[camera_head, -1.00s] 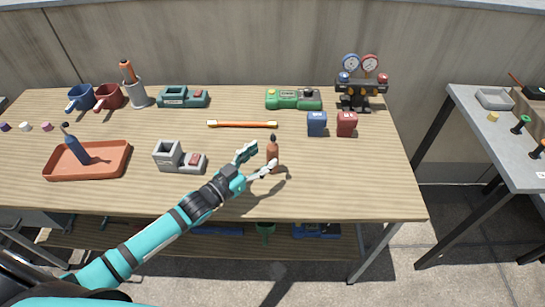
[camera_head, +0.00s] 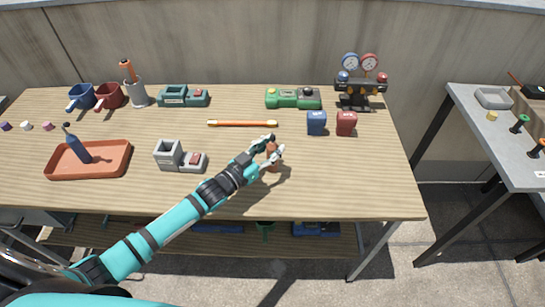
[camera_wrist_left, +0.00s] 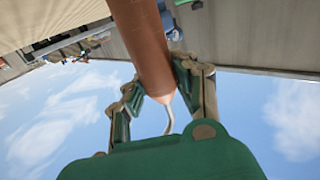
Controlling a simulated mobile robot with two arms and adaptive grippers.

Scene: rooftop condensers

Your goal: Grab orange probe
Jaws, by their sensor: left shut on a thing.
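The orange-brown probe (camera_head: 272,152) stands roughly upright on the wooden table, right of the middle. My left gripper (camera_head: 274,148) reaches it from the lower left, and its fingers are shut around the probe's body. In the left wrist view the probe (camera_wrist_left: 143,45) runs between the two fingers (camera_wrist_left: 160,92), with a thin curved cable at its tapered end. The fingers partly hide the probe in the head view. My right gripper is not in view.
Near the left gripper are a grey device (camera_head: 180,158) and an orange-yellow bar (camera_head: 242,123). An orange tray (camera_head: 110,171) holds a blue probe (camera_head: 78,148). The table's front right is clear.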

